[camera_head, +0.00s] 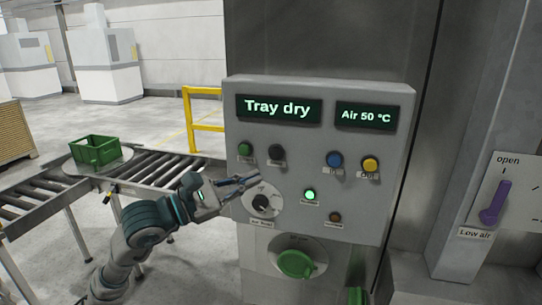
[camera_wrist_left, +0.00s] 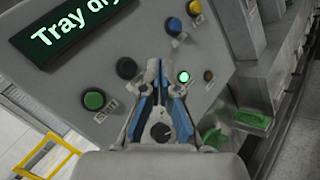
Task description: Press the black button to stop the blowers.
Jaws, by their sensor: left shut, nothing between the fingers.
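The black button (camera_head: 276,151) is on the upper left of the grey control panel (camera_head: 225,110), right of a green button (camera_head: 245,149). In the left wrist view the black button (camera_wrist_left: 127,68) is left of the fingertips, clear of them. My left gripper (camera_head: 257,176) is shut and empty in front of the panel, below the black button and above a dial. In the wrist view the left gripper (camera_wrist_left: 162,68) points at the panel, with the dial (camera_wrist_left: 160,132) seen between its fingers. I cannot tell how far the tips are from the panel. My right gripper is not in view.
The panel also has a blue button (camera_head: 334,159), a yellow button (camera_head: 370,164), a lit green lamp (camera_head: 309,195) and displays reading "Tray dry" and "Air 50 °C". A green handle (camera_head: 296,264) sits below. A roller conveyor (camera_head: 155,168) with a green crate (camera_head: 95,150) is left.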

